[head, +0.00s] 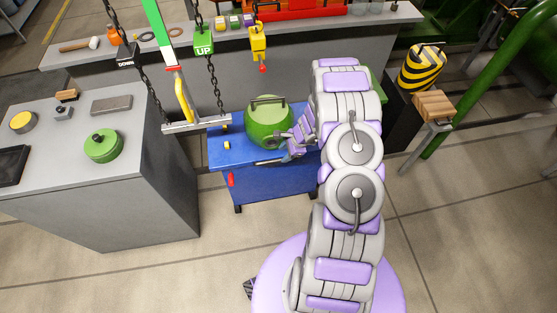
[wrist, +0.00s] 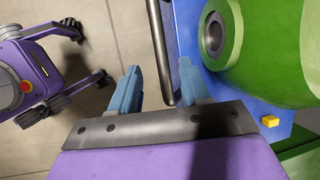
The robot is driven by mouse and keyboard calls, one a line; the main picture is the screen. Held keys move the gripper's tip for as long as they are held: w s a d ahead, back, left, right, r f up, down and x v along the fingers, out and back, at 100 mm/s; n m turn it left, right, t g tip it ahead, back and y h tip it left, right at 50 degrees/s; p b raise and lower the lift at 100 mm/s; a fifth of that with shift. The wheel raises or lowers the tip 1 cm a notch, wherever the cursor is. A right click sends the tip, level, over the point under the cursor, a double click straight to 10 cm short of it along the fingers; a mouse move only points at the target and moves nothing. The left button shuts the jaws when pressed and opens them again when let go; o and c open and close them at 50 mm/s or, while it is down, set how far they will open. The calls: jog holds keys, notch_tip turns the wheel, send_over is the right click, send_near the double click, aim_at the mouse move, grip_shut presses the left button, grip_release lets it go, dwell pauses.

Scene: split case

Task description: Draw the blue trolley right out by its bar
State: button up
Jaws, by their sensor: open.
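The blue trolley (head: 265,185) stands in the gap between grey benches, with a green round casing (head: 268,122) on top. Its blue top also shows in the wrist view (wrist: 188,22). The dark bar (wrist: 160,45) runs along the trolley's near edge in the wrist view. My gripper (head: 290,150) is at the trolley's near right edge in the head view. In the wrist view, my gripper's (wrist: 158,68) blue fingers are apart, one on each side of the bar. Neither finger is clearly touching it. In the head view my wrist hides part of the bar.
A grey bench (head: 90,165) with a green lid stands left of the trolley. A chain-hung beam (head: 197,125) hangs over the trolley's left corner. A dark post (head: 398,120) stands to the right. The floor (head: 200,265) in front is clear apart from my body.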

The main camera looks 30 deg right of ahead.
aim_at(277, 160)
jog(key=b+x, duration=0.1)
jog(key=x, duration=0.5)
jog(key=shift+w+a+f, duration=0.15)
jog(key=shift+f, duration=0.15)
jog(key=shift+c, duration=0.3)
grip_shut()
